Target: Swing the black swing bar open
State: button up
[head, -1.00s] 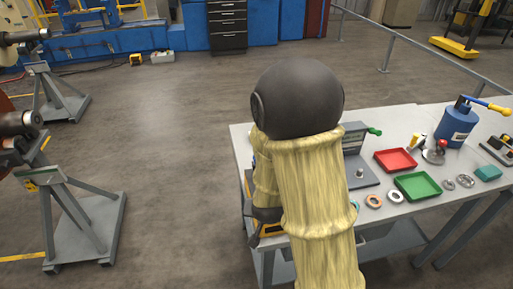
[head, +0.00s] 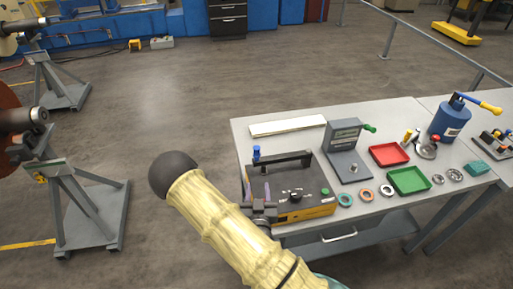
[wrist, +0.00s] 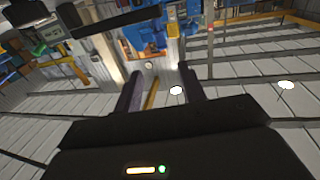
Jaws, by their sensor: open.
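The black swing bar (head: 284,161) lies across the rear top of a black and yellow box (head: 310,211) on the bench, with a blue knob (head: 256,153) standing at its left end. My gripper (head: 257,188) is at the left front of that box in the head view, its fingers pointing toward the bar and apart from it as far as I can tell. In the wrist view my gripper (wrist: 162,86) is open, with nothing between its fingers. A dark bar (wrist: 117,20) at the upper left there may be the swing bar; I cannot be sure.
The bench (head: 225,125) also holds a grey stand (head: 346,165) with a green-tipped lever, a red tray (head: 389,153), a green tray (head: 408,180), several rings and a blue cylinder (head: 450,121). A white strip (head: 288,126) lies behind the box. Rotor stands (head: 85,215) are at left.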

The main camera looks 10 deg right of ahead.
dwell(0.3)
jog(key=b, duration=0.8)
send_near(257, 153)
jog(key=shift+s+a+f, duration=0.3)
jog(key=shift+s+f, duration=0.05)
jog(key=shift+s, duration=0.1)
jog(key=b, duration=0.3)
jog(key=shift+w+d+b, duration=0.2)
jog(key=shift+w+b, duration=0.1)
jog(key=shift+b, duration=0.1)
jog(key=w, duration=0.3)
jog(key=w+d, duration=0.1)
jog(key=w, duration=0.3)
jog(key=w+d+b, duration=0.1)
jog(key=w, duration=0.3)
jog(key=shift+w+d+r, duration=0.15)
jog(key=shift+w+r, duration=0.05)
jog(key=shift+w, duration=0.05)
